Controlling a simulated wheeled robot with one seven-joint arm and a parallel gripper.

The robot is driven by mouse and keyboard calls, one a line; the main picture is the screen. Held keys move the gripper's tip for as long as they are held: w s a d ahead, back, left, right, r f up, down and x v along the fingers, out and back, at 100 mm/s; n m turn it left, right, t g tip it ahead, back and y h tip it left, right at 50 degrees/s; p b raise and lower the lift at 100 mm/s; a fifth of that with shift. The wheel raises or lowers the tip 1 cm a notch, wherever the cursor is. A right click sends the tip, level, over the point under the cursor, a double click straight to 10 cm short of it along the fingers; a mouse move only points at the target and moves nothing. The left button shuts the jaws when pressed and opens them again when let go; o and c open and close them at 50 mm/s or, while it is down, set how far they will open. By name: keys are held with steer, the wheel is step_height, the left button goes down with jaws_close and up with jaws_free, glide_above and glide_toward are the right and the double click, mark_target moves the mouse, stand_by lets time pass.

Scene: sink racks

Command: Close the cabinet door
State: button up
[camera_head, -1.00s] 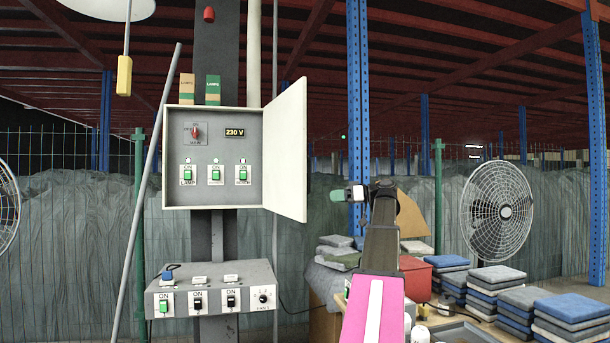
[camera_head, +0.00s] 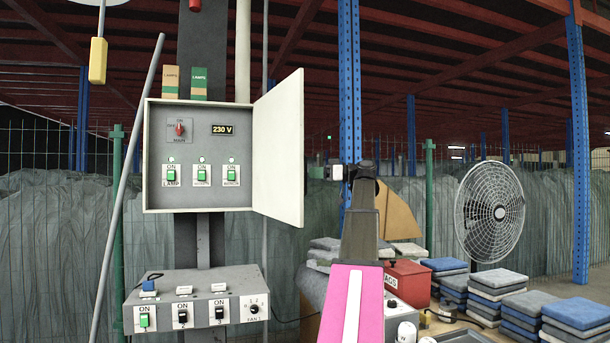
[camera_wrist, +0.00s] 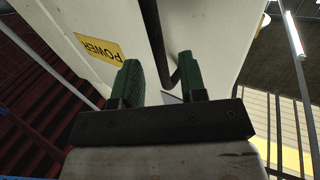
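The cabinet (camera_head: 157,190) is a grey box on a dark post. Its white door (camera_head: 280,152) stands open, swung out on the right side. Inside are a red main switch, a 230 V display and three green switches. My gripper (camera_head: 318,172) is just right of the door's free edge in the head view; contact cannot be told there. In the wrist view my gripper (camera_wrist: 160,80) shows two green fingers spread apart, with nothing visibly clamped. They face a pale panel (camera_wrist: 100,20) with a yellow POWER label and a dark bar-like strip.
A lower switch box (camera_head: 200,290) sits under the cabinet. A grey pole (camera_head: 130,170) leans at left. A blue upright (camera_head: 350,80) stands behind my arm. A fan (camera_head: 489,212), a red box (camera_head: 410,283) and stacks of cushions (camera_head: 500,285) are at right.

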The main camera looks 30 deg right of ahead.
steer(key=shift+x, duration=1.9)
jaws_close()
